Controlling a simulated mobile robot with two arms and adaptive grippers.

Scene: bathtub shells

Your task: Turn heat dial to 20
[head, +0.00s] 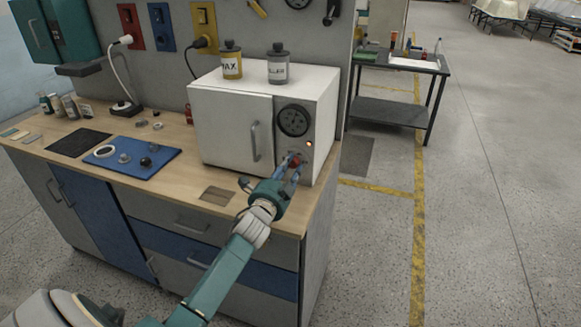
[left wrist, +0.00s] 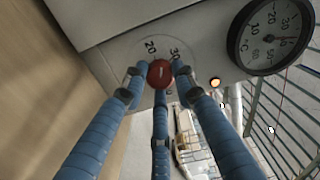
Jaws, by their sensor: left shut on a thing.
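The heat dial is a small red knob (head: 296,160) low on the right of the white oven's front (head: 229,129). In the left wrist view the red knob (left wrist: 160,73) sits in the middle, with the printed numbers 20 and 30 just above it. A small pale mark shows on its face; I cannot tell exactly where it points. My left gripper (head: 292,168) reaches the knob from the front. Its blue fingers (left wrist: 159,84) are shut around the knob, one on each side and one below. Part of the scale is hidden by the fingers. My right gripper is not in view.
A round black gauge (head: 293,120) and a lit orange lamp (head: 309,143) are above the knob. Two bottles, yellow (head: 231,63) and grey (head: 278,67), stand on the oven. A blue mat (head: 133,157) with small parts lies left on the bench.

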